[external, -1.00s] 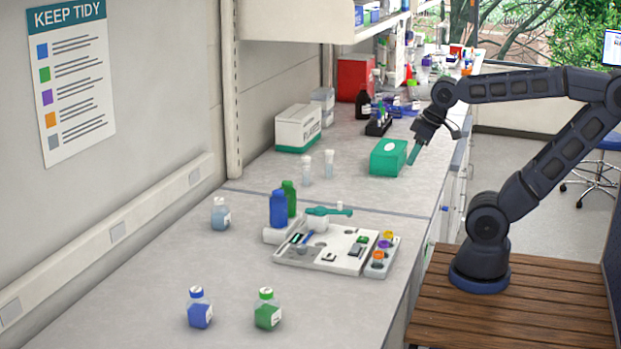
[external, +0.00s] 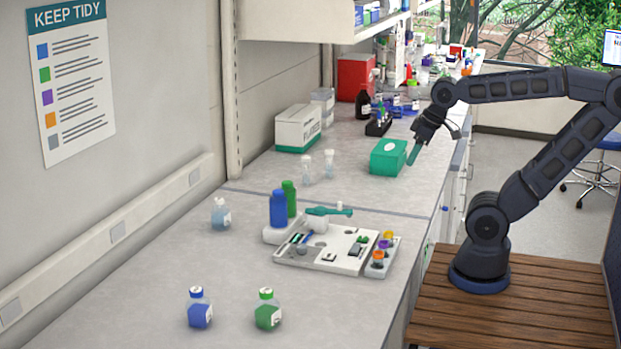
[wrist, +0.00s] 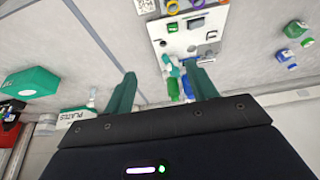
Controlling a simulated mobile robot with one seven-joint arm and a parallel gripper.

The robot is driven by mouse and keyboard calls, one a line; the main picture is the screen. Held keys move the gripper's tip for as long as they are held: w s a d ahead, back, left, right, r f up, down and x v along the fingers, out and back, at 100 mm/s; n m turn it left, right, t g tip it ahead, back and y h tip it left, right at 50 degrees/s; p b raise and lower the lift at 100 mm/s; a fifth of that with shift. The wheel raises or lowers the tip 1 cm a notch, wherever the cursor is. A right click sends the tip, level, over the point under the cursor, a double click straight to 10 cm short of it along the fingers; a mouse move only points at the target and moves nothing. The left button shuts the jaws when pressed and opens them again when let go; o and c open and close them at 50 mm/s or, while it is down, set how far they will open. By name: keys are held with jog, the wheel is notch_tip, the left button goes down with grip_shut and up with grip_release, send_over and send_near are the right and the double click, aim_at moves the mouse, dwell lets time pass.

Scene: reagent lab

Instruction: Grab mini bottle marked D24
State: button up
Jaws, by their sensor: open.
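No label reading D24 is legible, so I cannot tell which bottle it is. Small vials with orange and purple caps stand in a rack (external: 390,262) at the tray's right side; some also show at the top of the wrist view. A clear bottle with pale blue liquid (external: 221,217) stands left of the tray. My gripper (external: 412,156) is in the air by the green box, away from these bottles. In the wrist view its teal fingers (wrist: 163,80) are apart and empty.
A white tray (external: 290,258) with small tools lies mid-bench, with tall blue (external: 278,210) and green (external: 290,200) bottles behind it. A green box (external: 388,160), two clear bottles and a white carton (external: 297,130) stand farther back.

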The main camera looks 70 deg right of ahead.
jog(key=shift+o, duration=1.4)
